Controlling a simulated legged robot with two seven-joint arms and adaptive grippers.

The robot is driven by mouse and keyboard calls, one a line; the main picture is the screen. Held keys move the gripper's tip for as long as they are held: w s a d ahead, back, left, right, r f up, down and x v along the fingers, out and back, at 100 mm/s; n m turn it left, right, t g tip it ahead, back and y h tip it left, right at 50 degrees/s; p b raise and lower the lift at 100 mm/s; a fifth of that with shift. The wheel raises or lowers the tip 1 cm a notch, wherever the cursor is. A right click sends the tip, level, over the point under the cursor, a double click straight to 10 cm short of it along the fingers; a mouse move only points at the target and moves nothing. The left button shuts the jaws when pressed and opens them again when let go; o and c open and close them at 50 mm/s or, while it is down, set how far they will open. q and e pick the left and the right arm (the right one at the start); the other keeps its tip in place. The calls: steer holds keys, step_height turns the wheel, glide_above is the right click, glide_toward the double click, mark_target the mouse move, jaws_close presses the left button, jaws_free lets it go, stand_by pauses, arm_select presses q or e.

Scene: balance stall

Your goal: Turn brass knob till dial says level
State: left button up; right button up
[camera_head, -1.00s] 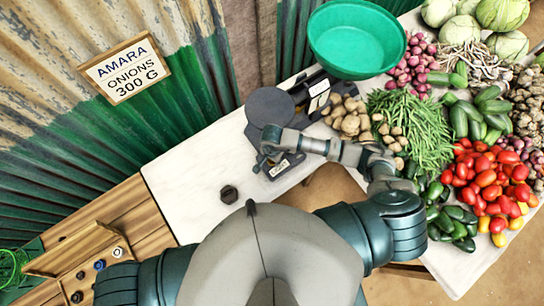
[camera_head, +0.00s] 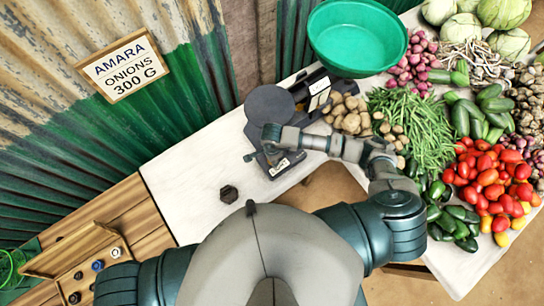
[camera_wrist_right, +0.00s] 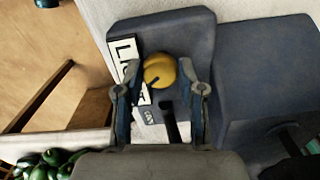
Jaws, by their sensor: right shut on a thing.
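The grey balance (camera_head: 270,106) stands on the white table, with a round dark plate on it. In the right wrist view the brass knob (camera_wrist_right: 159,72) sits at the balance's end, with a dark mark on its face. My right gripper (camera_wrist_right: 162,76) is shut on the knob, one finger on each side. A white dial plate (camera_wrist_right: 124,52) beside the knob starts with "LI"; the finger and knob hide the rest. In the head view the plate (camera_head: 279,167) is too small to read surely, and my right wrist covers the knob. My left gripper is out of view.
A green basin (camera_head: 357,38) stands at the balance's far end. Potatoes (camera_head: 349,114), green beans (camera_head: 412,128) and tomatoes (camera_head: 490,180) lie to the right. A dark hexagonal weight (camera_head: 228,194) lies on bare table (camera_head: 185,180).

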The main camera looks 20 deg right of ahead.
steer(key=m, duration=0.6)
steer(key=shift+m, duration=0.4)
steer(key=shift+w, duration=0.1)
steer(key=o, duration=1.1)
steer(key=shift+o, duration=0.2)
steer(key=shift+r, duration=0.15)
step_height(320, 180, up, 12)
steer(key=shift+f, duration=0.2)
steer(key=shift+a, duration=0.1)
